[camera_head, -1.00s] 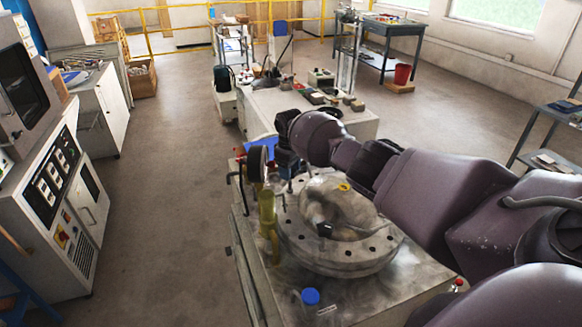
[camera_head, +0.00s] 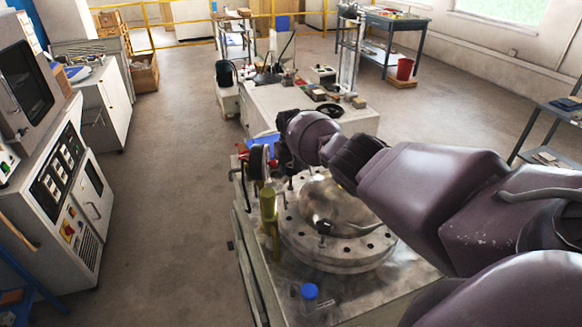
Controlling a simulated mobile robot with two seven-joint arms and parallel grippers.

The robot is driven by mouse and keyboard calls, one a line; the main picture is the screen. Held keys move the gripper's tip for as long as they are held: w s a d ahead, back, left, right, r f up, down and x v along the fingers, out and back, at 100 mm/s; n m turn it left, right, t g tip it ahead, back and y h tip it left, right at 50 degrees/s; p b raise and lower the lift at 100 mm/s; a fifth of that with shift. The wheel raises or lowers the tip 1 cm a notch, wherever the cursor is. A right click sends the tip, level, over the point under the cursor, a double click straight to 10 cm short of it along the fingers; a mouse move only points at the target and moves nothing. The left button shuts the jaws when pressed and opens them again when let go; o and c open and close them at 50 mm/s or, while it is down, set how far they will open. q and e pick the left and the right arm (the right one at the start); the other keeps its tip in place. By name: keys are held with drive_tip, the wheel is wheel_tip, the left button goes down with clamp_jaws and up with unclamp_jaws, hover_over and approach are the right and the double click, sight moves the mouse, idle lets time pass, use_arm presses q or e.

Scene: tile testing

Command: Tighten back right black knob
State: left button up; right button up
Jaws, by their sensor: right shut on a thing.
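A round grey metal fixture (camera_head: 340,262) with a domed top and bolt holes sits on the steel test bench. My right arm reaches across it from the right. My right gripper (camera_head: 286,168) points down at the fixture's far side, beside a round gauge. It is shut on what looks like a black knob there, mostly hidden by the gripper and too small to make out. Another black knob (camera_head: 323,228) stands at the near side of the dome, clear of the gripper. My forearm hides the right and back of the dome. My left gripper is not in view.
A round gauge (camera_head: 259,162) and a yellow-brass cylinder (camera_head: 269,205) stand close on the left of the fixture. A second bench (camera_head: 350,122) lies behind. The floor at left is clear.

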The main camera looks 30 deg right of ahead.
drive_tip(key=shift+r, duration=0.1)
idle(0.3)
drive_tip(key=o, duration=0.6)
drive_tip(key=shift+o, duration=1.6)
